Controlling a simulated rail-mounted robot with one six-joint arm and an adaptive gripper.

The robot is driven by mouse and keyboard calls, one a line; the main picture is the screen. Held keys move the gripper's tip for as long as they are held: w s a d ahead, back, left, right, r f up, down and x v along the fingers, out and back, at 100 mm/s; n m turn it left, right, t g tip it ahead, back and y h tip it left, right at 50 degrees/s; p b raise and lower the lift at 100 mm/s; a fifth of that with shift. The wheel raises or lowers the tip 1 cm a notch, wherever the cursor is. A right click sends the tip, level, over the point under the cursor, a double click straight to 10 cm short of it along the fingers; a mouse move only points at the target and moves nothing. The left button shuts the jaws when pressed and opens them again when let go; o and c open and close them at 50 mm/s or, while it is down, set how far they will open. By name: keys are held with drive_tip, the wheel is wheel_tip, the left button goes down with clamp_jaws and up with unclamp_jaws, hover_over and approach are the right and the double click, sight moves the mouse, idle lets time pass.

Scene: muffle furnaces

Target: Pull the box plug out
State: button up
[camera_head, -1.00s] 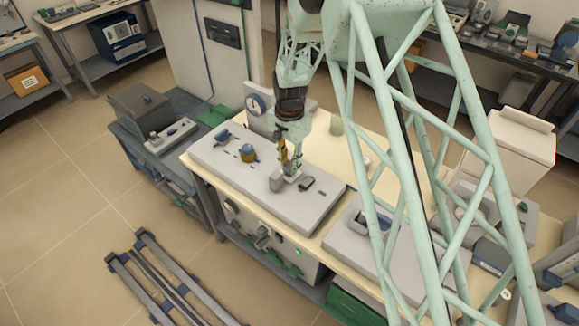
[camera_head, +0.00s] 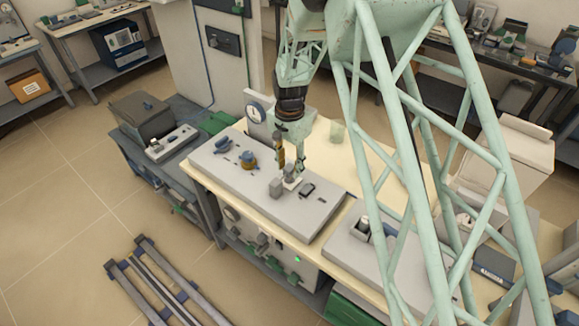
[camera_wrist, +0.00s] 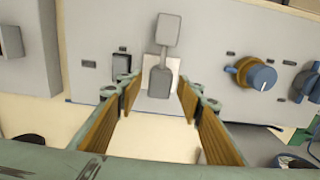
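The box plug (camera_wrist: 165,62) is a grey block on a narrower stem. It stands against a square white plate (camera_wrist: 148,102) on the light grey panel (camera_wrist: 215,35). In the head view the plug (camera_head: 276,188) sits near the middle of the panel's top. My gripper (camera_wrist: 160,93) is open, with a brown-padded finger on each side of the plug's lower end. The gap between the pads looks empty, and I cannot tell whether the fingertips touch the plug. In the head view my gripper (camera_head: 289,176) points down just beside the plug, and its tips are partly hidden.
A black rocker switch (camera_wrist: 121,66) is left of the plug and a blue-and-orange knob (camera_wrist: 258,76) is to its right. The cream tabletop (camera_head: 345,165) beyond has free room. A second grey unit (camera_head: 350,245) stands to the right.

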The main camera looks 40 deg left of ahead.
sight(290, 167)
drive_tip(key=shift+r, duration=0.1)
wheel_tip(290, 167, up, 12)
idle(0.8)
idle(0.3)
